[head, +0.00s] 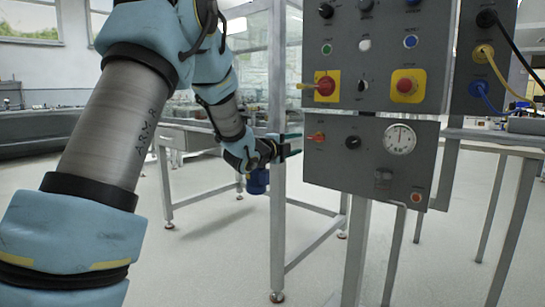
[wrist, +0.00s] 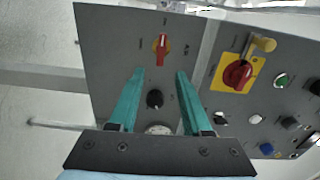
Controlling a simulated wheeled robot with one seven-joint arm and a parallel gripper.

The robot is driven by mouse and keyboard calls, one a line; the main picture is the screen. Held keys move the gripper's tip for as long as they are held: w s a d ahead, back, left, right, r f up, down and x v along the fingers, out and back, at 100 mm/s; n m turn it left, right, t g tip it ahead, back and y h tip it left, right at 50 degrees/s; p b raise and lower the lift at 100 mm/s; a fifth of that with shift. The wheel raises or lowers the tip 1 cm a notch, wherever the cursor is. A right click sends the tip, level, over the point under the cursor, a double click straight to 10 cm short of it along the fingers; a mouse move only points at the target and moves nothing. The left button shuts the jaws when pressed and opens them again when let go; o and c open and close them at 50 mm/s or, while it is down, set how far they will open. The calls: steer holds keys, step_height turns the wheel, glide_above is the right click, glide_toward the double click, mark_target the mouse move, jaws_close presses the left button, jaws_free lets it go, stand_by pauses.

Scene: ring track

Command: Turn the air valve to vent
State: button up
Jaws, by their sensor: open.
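The small red-orange handle (head: 316,137), which looks like the air valve, is at the upper left of the lower grey panel (head: 335,190). Its lever lies about level in the head view. In the wrist view the handle (wrist: 162,44) shows upright, ahead of the fingertips, with small labels too blurred to read. My gripper (head: 292,145) is open and empty at the left of this panel, its teal fingers pointing towards it. In the wrist view my gripper (wrist: 158,75) has its fingers spread wide, with clear space between them and the handle beyond the tips.
Beside the handle are a black knob (head: 353,142) and a round gauge (head: 400,139). The upper panel holds a red rotary switch (head: 326,86) with a yellow lever, a red mushroom button (head: 405,86) and several small knobs. A metal frame post (head: 278,200) stands by my gripper.

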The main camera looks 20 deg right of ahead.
mark_target(315, 138)
steer(key=x, duration=1)
steer(key=shift+w+d, duration=0.25)
steer(key=shift+w, duration=0.1)
jaws_close()
